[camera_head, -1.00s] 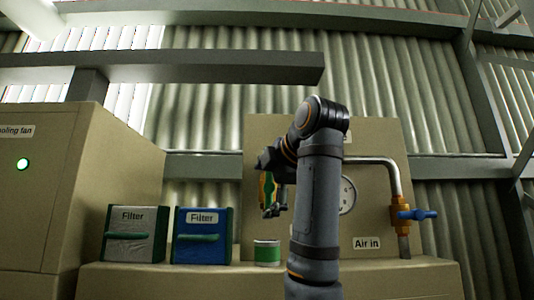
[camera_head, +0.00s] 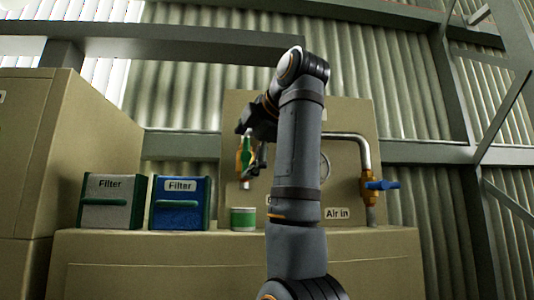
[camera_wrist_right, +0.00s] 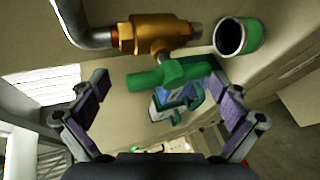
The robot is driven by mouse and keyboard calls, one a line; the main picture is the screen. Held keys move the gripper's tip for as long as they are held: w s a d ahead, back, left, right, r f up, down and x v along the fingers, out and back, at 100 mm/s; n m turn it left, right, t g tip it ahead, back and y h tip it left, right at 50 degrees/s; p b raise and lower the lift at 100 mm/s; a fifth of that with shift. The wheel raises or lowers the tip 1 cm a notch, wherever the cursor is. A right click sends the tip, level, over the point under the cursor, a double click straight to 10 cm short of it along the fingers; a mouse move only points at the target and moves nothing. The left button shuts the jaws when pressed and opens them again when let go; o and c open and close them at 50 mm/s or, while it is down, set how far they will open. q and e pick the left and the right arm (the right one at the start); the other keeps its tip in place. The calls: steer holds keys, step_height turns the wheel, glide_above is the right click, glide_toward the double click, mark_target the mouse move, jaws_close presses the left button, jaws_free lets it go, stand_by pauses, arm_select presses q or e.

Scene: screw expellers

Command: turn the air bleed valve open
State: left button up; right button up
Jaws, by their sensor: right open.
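The air bleed valve has a brass body (camera_wrist_right: 160,35) and a green handle (camera_wrist_right: 168,76) in the right wrist view. The handle lies crosswise below the body. In the head view the valve (camera_head: 246,156) shows on the left side of the beige panel, partly behind my right gripper (camera_head: 254,152). My right gripper (camera_wrist_right: 162,90) is open, with one finger on each side of the handle and a gap to it on both sides. It holds nothing. My left gripper is not in view.
A blue-handled valve (camera_head: 378,186) on a grey pipe is at the panel's right, by an "Air in" label (camera_head: 337,213). A green-banded can (camera_head: 243,219), a blue filter box (camera_head: 180,204) and a grey-and-green filter box (camera_head: 108,202) stand on the beige ledge (camera_head: 400,238).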

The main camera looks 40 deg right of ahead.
steer(key=shift+s+a+f+b, duration=0.1)
steer(key=shift+s+a+b, duration=0.2)
steer(key=shift+s, duration=0.2)
steer(key=shift+s+a+b, duration=0.2)
steer(key=shift+s+b, duration=0.2)
steer(key=shift+s, duration=0.05)
steer(key=shift+s+a+b, duration=0.1)
steer(key=shift+s+b, duration=0.1)
steer(key=shift+b, duration=0.15)
steer(key=s+a+b, duration=0.1)
steer(key=s+b, duration=0.5)
steer(key=s, duration=0.2)
steer(key=shift+s, duration=0.4)
steer(key=shift+w+f, duration=0.1)
steer(key=shift+f, duration=0.05)
